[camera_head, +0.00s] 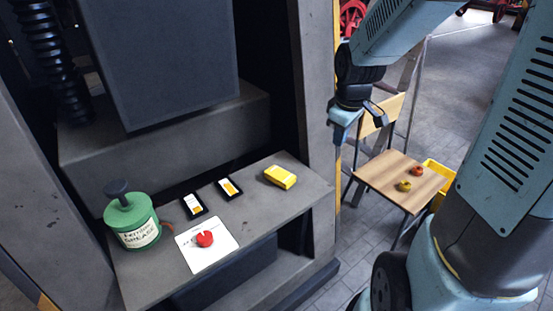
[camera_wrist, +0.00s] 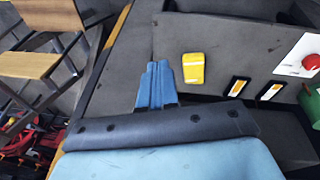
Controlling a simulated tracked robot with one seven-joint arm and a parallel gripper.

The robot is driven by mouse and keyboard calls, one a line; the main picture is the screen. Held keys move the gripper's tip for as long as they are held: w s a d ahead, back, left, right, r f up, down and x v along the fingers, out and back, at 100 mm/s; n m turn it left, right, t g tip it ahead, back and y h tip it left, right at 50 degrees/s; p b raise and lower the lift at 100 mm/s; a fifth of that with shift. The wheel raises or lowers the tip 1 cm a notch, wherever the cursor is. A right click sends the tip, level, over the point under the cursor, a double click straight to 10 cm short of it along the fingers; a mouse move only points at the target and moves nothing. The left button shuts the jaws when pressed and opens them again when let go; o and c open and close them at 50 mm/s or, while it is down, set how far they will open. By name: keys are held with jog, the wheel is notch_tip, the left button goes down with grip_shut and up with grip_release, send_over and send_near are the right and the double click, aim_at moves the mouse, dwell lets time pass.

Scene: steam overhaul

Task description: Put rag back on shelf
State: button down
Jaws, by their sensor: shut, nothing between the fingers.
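A yellow block-shaped thing with a pale band (camera_head: 280,177) lies flat on the grey shelf (camera_head: 255,222), near its right end. It may be the folded rag, but I cannot tell for sure. It also shows in the wrist view (camera_wrist: 193,68), just right of my fingertips. No other cloth can be made out. My gripper (camera_head: 341,140) is beside the dark post, right of the shelf and apart from the yellow thing. In the wrist view my gripper's blue fingers (camera_wrist: 157,72) are together, with nothing between them.
The shelf also bears a green grease tin (camera_head: 132,220), two black-framed cards (camera_head: 193,206) and a white card (camera_head: 222,236) with a red knob (camera_head: 205,238). A wooden chair (camera_head: 385,178) with two small round things stands right, by a yellow crate (camera_head: 437,172).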

aim_at(277, 175)
jog(key=w+a+f+n, duration=0.1)
jog(key=f+n, duration=0.1)
jog(key=f, duration=0.3)
jog(key=w+a+f+n+g+y, duration=0.1)
jog(key=w+f+n, duration=0.1)
jog(key=f, duration=0.3)
jog(key=w+a+f+n+g+y, duration=0.1)
jog(key=w+f+n, duration=0.1)
jog(key=f, duration=0.3)
jog(key=shift+w+a+f, duration=0.25)
jog(key=shift+a+f, duration=0.05)
jog(key=shift+a, duration=0.05)
jog(key=shift+w+a+f, duration=0.1)
jog(key=shift+a+f, duration=0.05)
jog(key=shift+a, duration=0.2)
jog(key=w+a, duration=0.1)
jog(key=a, duration=0.6)
jog(key=w+a, duration=0.1)
jog(key=a, duration=0.3)
jog(key=shift+w+a, duration=0.1)
jog(key=shift+w, duration=0.25)
jog(key=shift+f, duration=0.6)
jog(key=shift+s+f, duration=0.15)
